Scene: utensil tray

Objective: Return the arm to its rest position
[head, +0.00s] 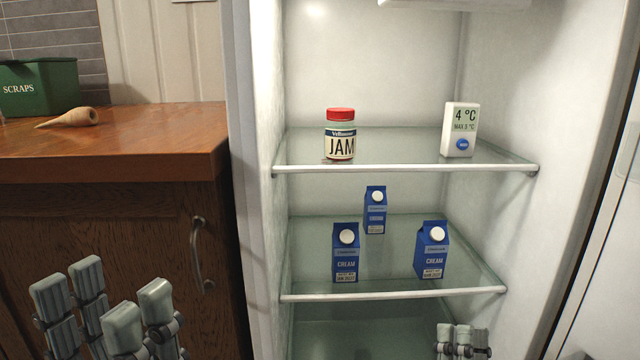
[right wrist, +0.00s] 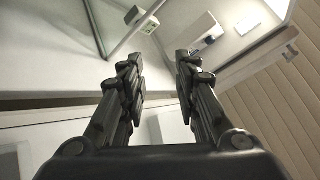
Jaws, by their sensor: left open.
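My left gripper (head: 104,305) is at the lower left of the head view, in front of the wooden cabinet. Its fingers are spread apart with nothing between them. My right gripper (head: 462,342) shows only by its fingertips at the bottom edge of the head view, in front of the lower part of the open fridge. In the right wrist view its two fingers (right wrist: 160,72) stand apart with an empty gap between them. Most of both arms is out of view.
A fridge shelf (head: 405,168) holds a jam jar (head: 341,135) and a temperature display (head: 460,130). The lower shelf (head: 395,292) holds three blue cream cartons (head: 345,255). At left, a wooden counter (head: 150,135) carries a green scraps bin (head: 40,88) and a tapered tan object (head: 68,118).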

